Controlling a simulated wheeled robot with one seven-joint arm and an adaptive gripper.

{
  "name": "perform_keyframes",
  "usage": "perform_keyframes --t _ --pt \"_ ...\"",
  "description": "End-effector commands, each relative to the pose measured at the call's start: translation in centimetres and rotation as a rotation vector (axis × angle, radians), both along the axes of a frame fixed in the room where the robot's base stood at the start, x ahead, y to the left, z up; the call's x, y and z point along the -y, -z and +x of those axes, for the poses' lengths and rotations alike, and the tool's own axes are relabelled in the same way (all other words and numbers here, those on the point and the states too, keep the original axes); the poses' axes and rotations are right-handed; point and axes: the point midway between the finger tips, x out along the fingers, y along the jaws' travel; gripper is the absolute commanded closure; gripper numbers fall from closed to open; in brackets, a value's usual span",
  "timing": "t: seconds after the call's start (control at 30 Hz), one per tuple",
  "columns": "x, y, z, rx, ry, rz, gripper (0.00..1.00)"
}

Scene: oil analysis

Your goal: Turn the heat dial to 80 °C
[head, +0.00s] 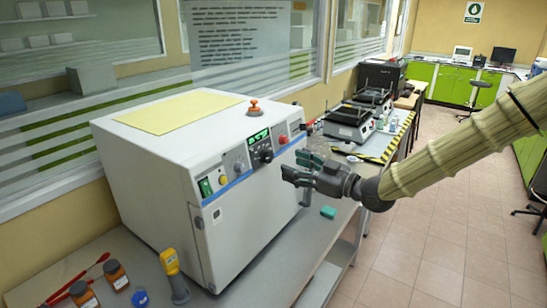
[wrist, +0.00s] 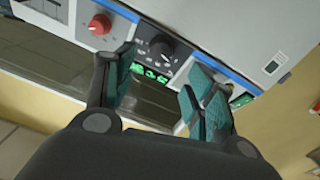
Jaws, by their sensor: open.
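The white oven-like machine (head: 165,185) stands on the bench with a control strip along its front top edge. A black dial (head: 266,156) sits just below a green-lit display (head: 259,136); I take it for the heat dial, but no scale is readable. In the wrist view the black dial (wrist: 161,46) and the display (wrist: 151,73) appear between my fingers, beyond the tips. My gripper (head: 299,168) is open and empty in front of the panel, apart from the dial. Its teal-padded fingers (wrist: 160,78) are spread.
A red knob (head: 282,139) is beside the display; it also shows in the wrist view (wrist: 100,24). A grey knob (head: 238,165) and a green switch (head: 205,187) are to the left. Brown bottles (head: 115,274) and a yellow handheld device (head: 173,270) stand on the bench.

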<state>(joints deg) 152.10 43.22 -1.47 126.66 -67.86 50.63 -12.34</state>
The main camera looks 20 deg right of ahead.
Motion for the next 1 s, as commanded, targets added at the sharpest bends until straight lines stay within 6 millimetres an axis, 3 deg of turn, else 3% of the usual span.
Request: perform_keyframes --t 0.6,1.0 --pt "-3.9 -0.1 5.2 -0.002 0.0 -0.002 0.45" --pt "-4.9 0.0 6.4 0.0 -0.001 -0.002 0.45"
